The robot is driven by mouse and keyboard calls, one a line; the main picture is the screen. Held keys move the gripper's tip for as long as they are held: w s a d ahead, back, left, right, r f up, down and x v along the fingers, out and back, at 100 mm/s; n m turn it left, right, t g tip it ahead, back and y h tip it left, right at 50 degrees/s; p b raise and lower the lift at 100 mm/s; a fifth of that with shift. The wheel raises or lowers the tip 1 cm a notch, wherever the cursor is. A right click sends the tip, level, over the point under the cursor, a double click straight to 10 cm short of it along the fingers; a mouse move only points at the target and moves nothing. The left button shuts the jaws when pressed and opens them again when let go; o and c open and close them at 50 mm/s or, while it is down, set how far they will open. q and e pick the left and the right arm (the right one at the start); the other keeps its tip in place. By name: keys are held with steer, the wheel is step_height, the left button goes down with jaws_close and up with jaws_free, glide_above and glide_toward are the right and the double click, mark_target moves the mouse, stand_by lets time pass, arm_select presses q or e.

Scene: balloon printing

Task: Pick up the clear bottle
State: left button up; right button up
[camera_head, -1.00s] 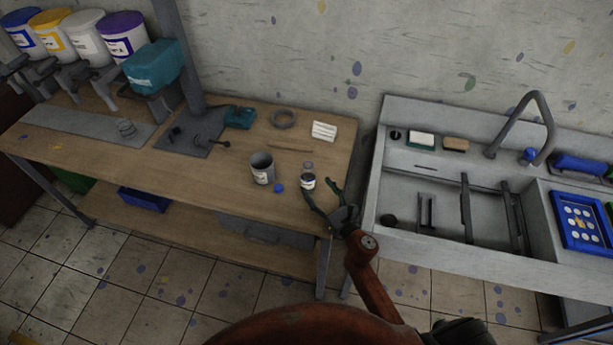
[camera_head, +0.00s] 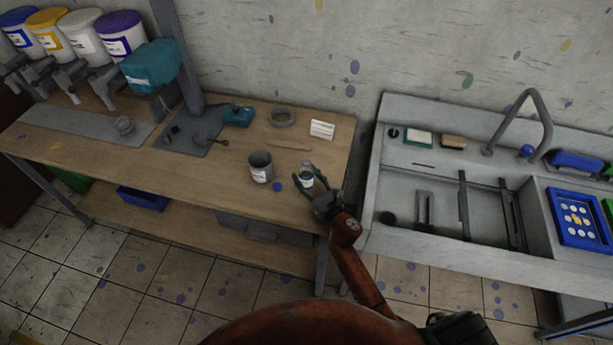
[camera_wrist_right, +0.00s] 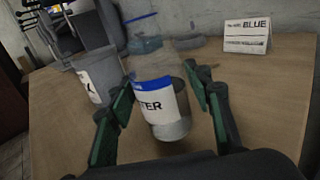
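The clear bottle (camera_head: 307,176) stands upright near the right end of the wooden table, with a white label and a blue band. In the right wrist view the bottle (camera_wrist_right: 160,90) is between the two fingers of my right gripper (camera_wrist_right: 165,108). The fingers are spread, with a visible gap between the bottle and the right finger; whether the left finger touches it is unclear. In the head view my right gripper (camera_head: 318,186) reaches around the bottle from the front right. My left gripper is not in view.
A grey cup (camera_head: 260,168) with a label stands just left of the bottle, and a blue cap (camera_head: 277,187) lies between them. A white card (camera_head: 322,129) marked BLUE and a grey ring (camera_head: 283,118) are behind. A sink (camera_head: 450,190) stands to the right.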

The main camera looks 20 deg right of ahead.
mark_target(307, 170)
steer(key=shift+c, duration=0.9)
steer(key=c, duration=0.3)
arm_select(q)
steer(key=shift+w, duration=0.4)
arm_select(e)
steer(key=c, duration=0.5)
steer(key=shift+o, duration=0.2)
steer(key=shift+r, duration=0.2)
